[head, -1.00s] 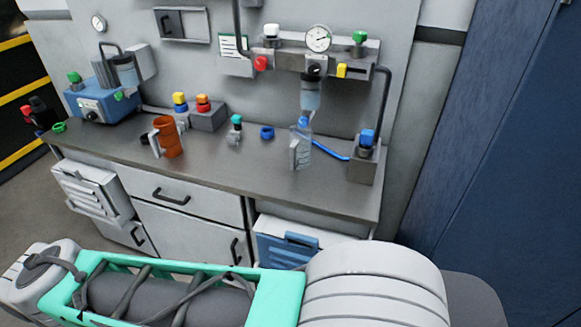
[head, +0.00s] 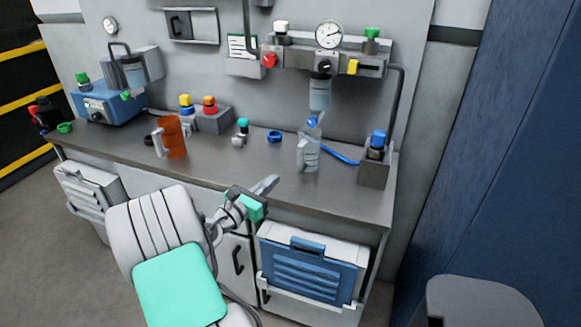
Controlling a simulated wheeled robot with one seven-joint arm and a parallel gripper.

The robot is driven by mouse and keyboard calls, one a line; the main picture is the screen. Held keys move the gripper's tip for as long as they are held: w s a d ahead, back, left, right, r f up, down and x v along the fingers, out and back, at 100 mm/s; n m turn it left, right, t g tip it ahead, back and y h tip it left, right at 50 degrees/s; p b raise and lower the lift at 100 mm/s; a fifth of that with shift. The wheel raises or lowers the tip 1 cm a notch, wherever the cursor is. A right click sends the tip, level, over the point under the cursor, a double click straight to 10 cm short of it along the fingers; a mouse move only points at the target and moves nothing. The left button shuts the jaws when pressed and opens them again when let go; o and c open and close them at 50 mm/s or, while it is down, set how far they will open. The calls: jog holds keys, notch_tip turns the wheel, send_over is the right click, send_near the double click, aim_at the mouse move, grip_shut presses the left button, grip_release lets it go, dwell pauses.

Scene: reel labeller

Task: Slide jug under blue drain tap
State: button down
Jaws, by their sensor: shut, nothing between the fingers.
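An orange jug (head: 173,139) with a pale handle on its left stands upright on the grey counter, left of its middle. A clear vessel (head: 309,152) with a blue top stands upright farther right, below a hanging filter bowl. A blue-capped tap (head: 378,139) sits on a grey block at the counter's right end, apart from the orange jug. A blue hose lies between the clear vessel and that block. My gripper (head: 272,183) is shut and empty at the counter's front edge, right of the orange jug and in front of the clear vessel.
The grey counter (head: 235,168) is clear along its front. A small teal-topped valve (head: 242,131) and a blue ring (head: 274,136) stand between jug and clear vessel. A blue machine (head: 108,103) is at the left.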

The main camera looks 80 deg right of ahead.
send_near(307, 153)
jog(key=shift+w+d+f, duration=0.1)
jog(key=shift+d+f, duration=0.05)
jog(key=shift+d, duration=1.1)
